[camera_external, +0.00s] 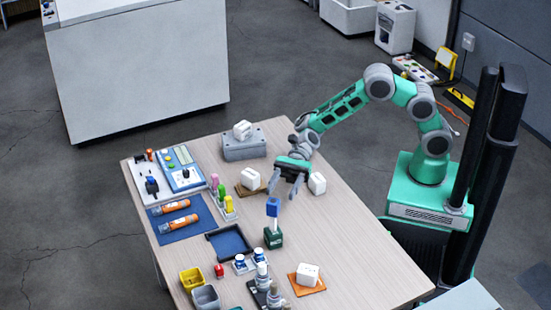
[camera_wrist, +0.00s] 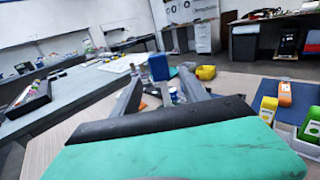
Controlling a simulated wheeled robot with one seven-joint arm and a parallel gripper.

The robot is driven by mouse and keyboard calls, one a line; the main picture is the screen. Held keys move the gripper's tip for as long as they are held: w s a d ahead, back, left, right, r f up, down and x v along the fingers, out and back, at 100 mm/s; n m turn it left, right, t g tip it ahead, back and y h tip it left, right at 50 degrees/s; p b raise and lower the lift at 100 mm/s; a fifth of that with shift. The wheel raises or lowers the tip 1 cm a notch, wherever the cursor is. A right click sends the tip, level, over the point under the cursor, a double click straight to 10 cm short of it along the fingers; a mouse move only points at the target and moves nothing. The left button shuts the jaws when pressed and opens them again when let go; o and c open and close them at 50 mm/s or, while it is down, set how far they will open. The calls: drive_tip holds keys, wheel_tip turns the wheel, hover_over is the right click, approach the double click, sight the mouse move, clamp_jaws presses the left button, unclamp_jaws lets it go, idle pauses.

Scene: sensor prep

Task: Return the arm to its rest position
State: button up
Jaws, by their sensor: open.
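My gripper (camera_external: 283,194) hangs over the middle of the wooden table (camera_external: 335,240) with its fingers apart and nothing between them. My green arm (camera_external: 345,105) reaches out from its base at the right and bends down to it. In the wrist view the two fingers (camera_wrist: 160,88) are spread. A blue block (camera_wrist: 158,67) shows beyond their tips. In the external view the blue-topped piece (camera_external: 273,206) stands upright in a dark green holder (camera_external: 273,238), just below and in front of the fingers.
A white block (camera_external: 317,184) is close right of my gripper, and another (camera_external: 250,178) lies on a brown pad to its left. A grey box (camera_external: 244,147) stands behind. Bottles (camera_external: 261,275), a blue tray (camera_external: 230,242) and yellow bin (camera_external: 192,278) are in front. The table's right side is clear.

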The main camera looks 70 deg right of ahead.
drive_tip(key=shift+d, duration=0.45)
drive_tip(key=d+r+n+t+h+p, duration=0.2)
drive_tip(key=d+n+h+p, duration=0.3)
drive_tip(key=d, duration=0.5)
drive_tip(key=d+r+n+t+h+p, duration=0.2)
drive_tip(key=d+r+n+h+p, duration=0.1)
drive_tip(key=d+n+h, duration=0.5)
drive_tip(key=s+d+n+h+p, duration=0.1)
drive_tip(key=s+d, duration=0.3)
drive_tip(key=d, duration=0.3)
drive_tip(key=s+d+r+n+h+p, duration=0.1)
drive_tip(key=s+d, duration=0.3)
drive_tip(key=d, duration=0.4)
drive_tip(key=s+d+r+n+h+p, duration=0.1)
drive_tip(key=s+d+n+h+p, duration=0.1)
drive_tip(key=s+d, duration=0.2)
drive_tip(key=d, duration=0.3)
drive_tip(key=shift+d+n+g+h, duration=0.25)
drive_tip(key=shift+n+g+h, duration=0.05)
drive_tip(key=shift+n, duration=0.1)
